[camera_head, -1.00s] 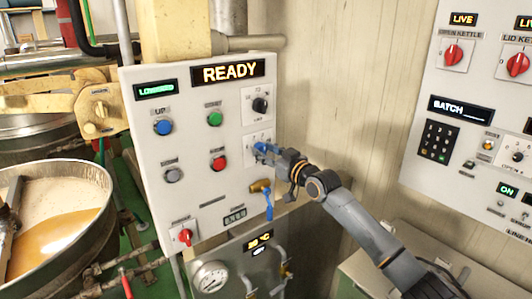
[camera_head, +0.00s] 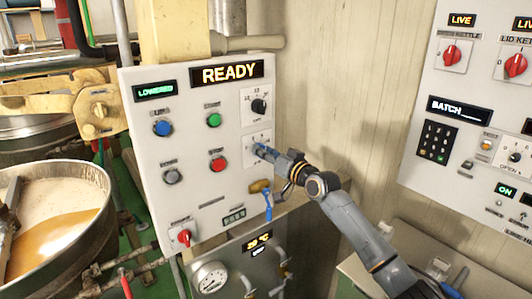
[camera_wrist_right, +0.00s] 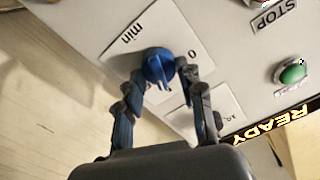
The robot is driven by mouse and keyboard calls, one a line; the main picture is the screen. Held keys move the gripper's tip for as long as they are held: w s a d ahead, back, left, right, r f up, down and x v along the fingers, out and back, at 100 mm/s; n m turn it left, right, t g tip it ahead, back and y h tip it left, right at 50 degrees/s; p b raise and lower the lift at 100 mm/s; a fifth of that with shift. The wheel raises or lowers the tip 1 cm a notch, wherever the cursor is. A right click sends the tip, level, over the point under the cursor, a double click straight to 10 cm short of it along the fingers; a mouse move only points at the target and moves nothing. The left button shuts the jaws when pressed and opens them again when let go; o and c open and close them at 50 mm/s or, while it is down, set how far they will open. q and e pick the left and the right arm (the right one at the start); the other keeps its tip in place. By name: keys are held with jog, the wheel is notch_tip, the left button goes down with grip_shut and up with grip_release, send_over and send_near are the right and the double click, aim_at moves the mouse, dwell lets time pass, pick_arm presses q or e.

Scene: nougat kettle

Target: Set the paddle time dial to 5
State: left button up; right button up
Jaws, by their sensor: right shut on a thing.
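The paddle time dial is a blue knob (camera_wrist_right: 157,64) on a white plate marked "min" and "0" in the right wrist view. In the head view its plate (camera_head: 250,156) is on the right side of the grey panel, below a black dial. My right gripper (camera_head: 262,151) reaches the plate from the right and covers the knob there. In the wrist view its two fingers (camera_wrist_right: 163,78) are shut on the knob, one on each side. The knob's exact setting cannot be read. My left gripper is not in view.
The control panel (camera_head: 195,135) has blue, green, red and grey buttons and a READY display (camera_head: 226,72). Below the dial a blue-handled valve (camera_head: 267,200) sits close to my right gripper. A kettle (camera_head: 98,205) stands at the left; another panel (camera_head: 420,105) is at the right.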

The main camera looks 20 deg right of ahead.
jog(key=o, duration=1.2)
jog(key=shift+c, duration=0.2)
jog(key=shift+s, duration=0.1)
jog(key=v, duration=1.1)
jog(key=shift+s+d, duration=0.15)
jog(key=shift+s, duration=0.25)
